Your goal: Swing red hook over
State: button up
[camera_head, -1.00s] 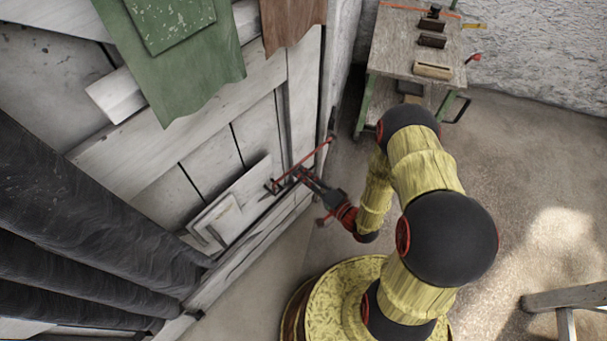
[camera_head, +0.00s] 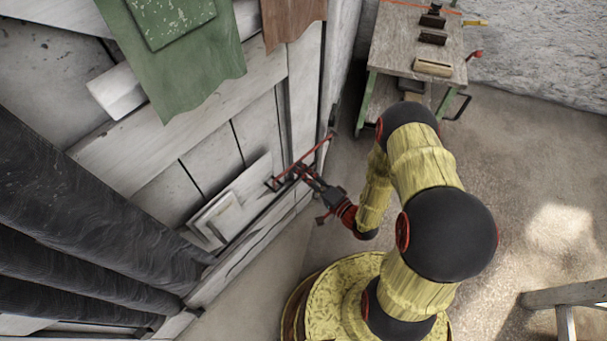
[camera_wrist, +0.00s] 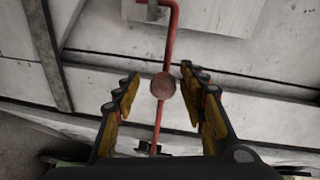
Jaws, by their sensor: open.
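The red hook is a thin red rod (camera_head: 318,151) along the pale plank door in the head view. Its lower left end is bent near the boards. In the wrist view the red rod (camera_wrist: 169,45) runs down the middle, with a bend at the top and a round reddish disc (camera_wrist: 163,87) partway along. My gripper (camera_head: 298,171) is at the rod in the head view. In the wrist view my gripper (camera_wrist: 160,80) is open, with one finger on each side of the rod and visible gaps to both. Whether the rod lies at fingertip depth is unclear.
Pale boards (camera_head: 222,216) lean on the door below the rod. Dark curtains (camera_head: 70,220) hang at left and a green cloth (camera_head: 185,65) above. A workbench (camera_head: 397,45) with tools stands at the back. A wooden trestle (camera_head: 565,298) is at lower right; the floor between is clear.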

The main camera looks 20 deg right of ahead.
jog(key=v, duration=0.7)
jog(key=shift+s, duration=0.2)
jog(key=shift+d, duration=0.15)
dwell(0.6)
